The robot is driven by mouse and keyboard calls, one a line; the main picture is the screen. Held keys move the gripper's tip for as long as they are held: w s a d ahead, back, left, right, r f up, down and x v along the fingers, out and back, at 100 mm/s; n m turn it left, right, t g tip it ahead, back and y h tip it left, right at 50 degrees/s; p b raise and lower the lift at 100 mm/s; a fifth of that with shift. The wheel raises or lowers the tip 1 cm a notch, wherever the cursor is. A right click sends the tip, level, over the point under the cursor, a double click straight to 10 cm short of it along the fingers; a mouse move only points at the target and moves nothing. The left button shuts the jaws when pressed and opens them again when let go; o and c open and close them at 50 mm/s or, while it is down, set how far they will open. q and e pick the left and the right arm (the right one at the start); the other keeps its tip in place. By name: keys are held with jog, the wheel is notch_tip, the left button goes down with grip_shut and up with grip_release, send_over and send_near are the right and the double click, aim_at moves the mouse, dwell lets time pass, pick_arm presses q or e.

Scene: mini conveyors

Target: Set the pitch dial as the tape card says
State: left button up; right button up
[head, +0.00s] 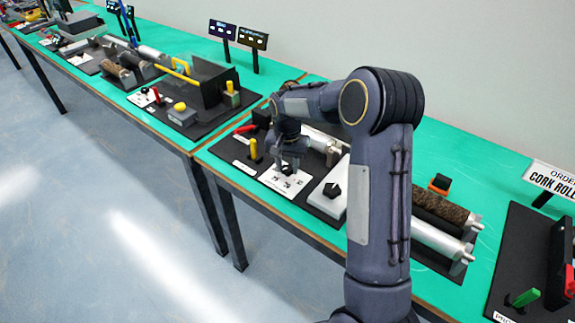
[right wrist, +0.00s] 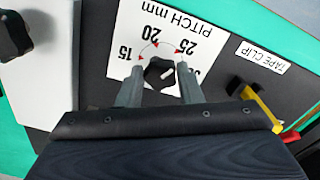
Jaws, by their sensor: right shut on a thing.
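The pitch dial's black knob (right wrist: 160,73) sits on a white plate (right wrist: 134,35) marked "PITCH mm" with 15, 20 and 25 and red ticks. The lettering is upside down in the right wrist view. My right gripper (right wrist: 160,75) has a finger on each side of the knob and is shut on it. I cannot read for sure which mark the knob points to. In the head view my right gripper (head: 289,167) is over the dial plate (head: 283,182) and hides the knob. I cannot make out a tape card. My left gripper is out of view.
A "TAPE CLIP" label (right wrist: 263,57) and a yellow lever (right wrist: 262,105) lie beside the dial plate. A second black knob (right wrist: 13,36) stands on a pale block. A sign (head: 552,181) reading "ORDER" and "CORK ROLL" stands at the right. Rollers (head: 440,238) lie beyond my arm.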

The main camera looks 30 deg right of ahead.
aim_at(287, 169)
dwell(0.4)
jog(key=o, duration=1)
jog(key=shift+c, duration=0.2)
jog(key=shift+r, duration=0.1)
notch_tip(287, 169, up, 7)
jog(key=shift+r, duration=0.35)
